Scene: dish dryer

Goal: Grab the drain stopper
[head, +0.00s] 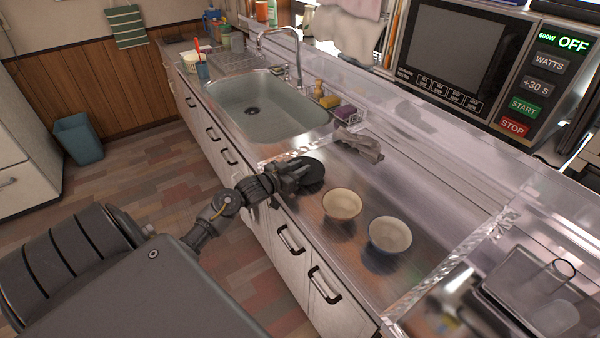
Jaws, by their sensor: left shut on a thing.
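The drain stopper (314,173) is a dark round disc at the front edge of the metal counter, just right of the sink (255,106). My left gripper (301,170) reaches in from the left and is shut on the stopper's near side. The fingers hide part of it. I cannot tell whether the stopper still touches the counter. The sink is empty, with a dark drain hole (252,110) in its floor. My right gripper is not in view.
A crumpled grey cloth (360,145) lies behind. A faucet (296,70) rises at the sink's back. A microwave (465,60) stands at the back right. Clear panels border the counter.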

